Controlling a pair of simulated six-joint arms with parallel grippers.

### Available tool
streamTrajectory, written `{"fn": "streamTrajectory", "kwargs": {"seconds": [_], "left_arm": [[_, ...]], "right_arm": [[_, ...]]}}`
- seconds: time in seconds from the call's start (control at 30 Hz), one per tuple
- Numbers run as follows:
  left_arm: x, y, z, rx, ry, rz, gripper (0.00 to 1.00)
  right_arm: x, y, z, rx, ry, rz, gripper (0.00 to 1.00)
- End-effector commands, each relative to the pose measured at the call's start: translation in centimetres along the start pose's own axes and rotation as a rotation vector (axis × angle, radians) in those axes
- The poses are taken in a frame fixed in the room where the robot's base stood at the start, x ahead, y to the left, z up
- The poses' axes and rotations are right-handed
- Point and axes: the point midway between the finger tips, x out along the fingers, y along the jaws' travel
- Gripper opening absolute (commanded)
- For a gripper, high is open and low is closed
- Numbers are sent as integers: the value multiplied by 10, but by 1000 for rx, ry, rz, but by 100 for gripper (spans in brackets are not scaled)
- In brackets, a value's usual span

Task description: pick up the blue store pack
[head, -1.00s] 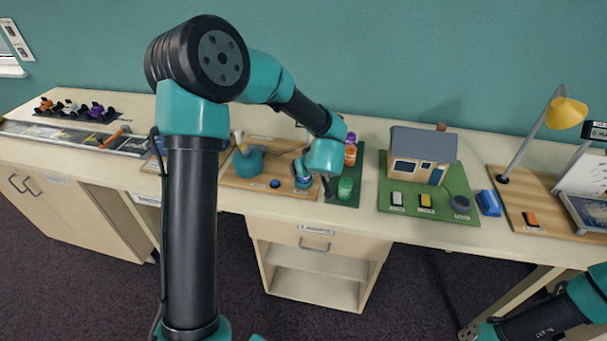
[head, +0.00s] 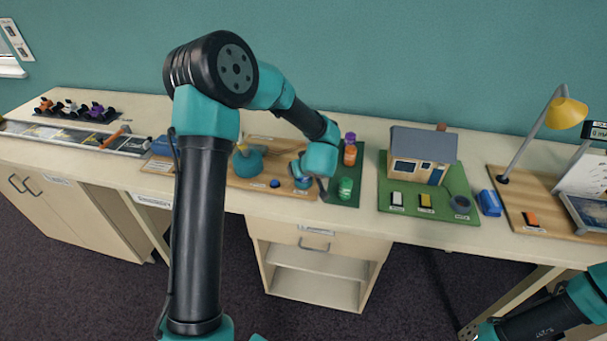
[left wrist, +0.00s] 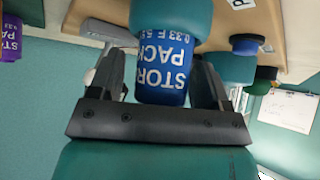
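The blue store pack (left wrist: 162,83) shows in the left wrist view, its white lettering upside down. A teal round part adjoins it at the top of that view; I cannot tell whether it belongs to the pack or to a holder. In the head view the pack (head: 302,183) is at the right side of a wooden board, partly hidden by my left wrist. My left gripper (left wrist: 158,80) has a finger on each side of the pack, with a gap showing at the left finger.
A teal funnel-like piece (head: 248,163) and a blue button (head: 275,184) are on the same board. A green mat to the right holds a green jar (head: 345,188) and an orange jar (head: 350,155). A model house (head: 420,160) stands further right.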

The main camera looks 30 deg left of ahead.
Motion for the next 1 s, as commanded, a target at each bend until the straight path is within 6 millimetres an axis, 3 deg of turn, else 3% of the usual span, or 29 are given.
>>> {"fn": "streamTrajectory", "kwargs": {"seconds": [0.07, 0.57, 1.0], "left_arm": [[0, 0, 0, 0, 0, 0, 63], [0, 0, 0, 0, 0, 0, 15], [-9, 0, -10, -3, 2, 1, 15]], "right_arm": [[0, 0, 0, 0, 0, 0, 43], [0, 0, 0, 0, 0, 0, 43], [0, 0, 0, 0, 0, 0, 43]]}}
